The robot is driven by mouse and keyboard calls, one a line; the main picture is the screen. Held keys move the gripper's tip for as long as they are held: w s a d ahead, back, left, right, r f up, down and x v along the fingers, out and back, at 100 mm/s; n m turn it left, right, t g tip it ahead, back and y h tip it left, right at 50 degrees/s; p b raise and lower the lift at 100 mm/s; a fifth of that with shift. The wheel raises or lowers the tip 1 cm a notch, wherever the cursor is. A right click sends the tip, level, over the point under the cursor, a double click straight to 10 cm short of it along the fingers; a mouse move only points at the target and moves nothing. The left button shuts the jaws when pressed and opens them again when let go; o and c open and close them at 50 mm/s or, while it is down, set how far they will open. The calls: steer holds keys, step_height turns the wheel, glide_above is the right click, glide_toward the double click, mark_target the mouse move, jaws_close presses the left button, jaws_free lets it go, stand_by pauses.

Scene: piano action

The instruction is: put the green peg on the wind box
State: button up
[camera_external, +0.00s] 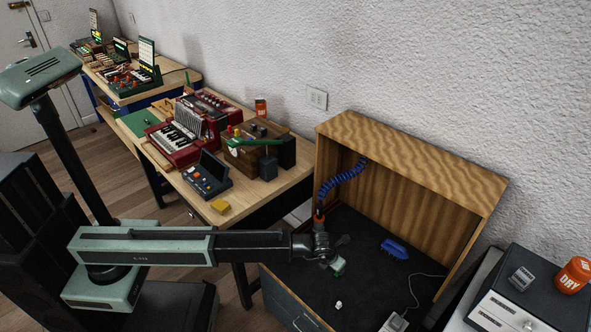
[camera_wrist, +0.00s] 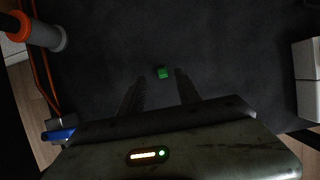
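A small green block, which looks like the green peg (camera_wrist: 162,73), lies on the dark floor surface in the wrist view. It is just beyond and between the tips of my gripper (camera_wrist: 159,78), whose fingers are apart with nothing held. In the external view my gripper (camera_external: 338,265) hangs over the dark surface inside the open wooden cabinet; I cannot make out the peg separately there. A brown wooden box (camera_external: 262,160) with coloured pieces on top stands on the bench to the left; it may be the wind box, but no label is readable.
The wooden cabinet (camera_external: 412,168) stands behind my gripper. A blue coiled hose (camera_external: 343,183) hangs inside it, and a blue object (camera_external: 395,248) lies on the dark surface.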

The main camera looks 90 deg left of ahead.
steer(key=b+x, duration=0.1)
steer(key=x, duration=0.1)
steer(key=b+x, duration=0.2)
steer(key=shift+w+d+f, duration=0.1)
steer(key=shift+d+f, duration=0.05)
steer(key=shift+f, duration=0.15)
steer(key=shift+r, duration=0.2)
jaws_close()
steer(key=shift+r+p, duration=0.4)
steer(key=shift+p, duration=0.15)
step_height(320, 180, up, 3)
steer(key=p, duration=0.3)
steer(key=shift+r, duration=0.1)
steer(key=s, duration=0.5)
steer(key=s+d, duration=0.1)
steer(key=s, duration=0.4)
steer(key=s+r+p, duration=0.1)
steer(key=s, duration=0.5)
steer(key=shift+d, duration=0.4)
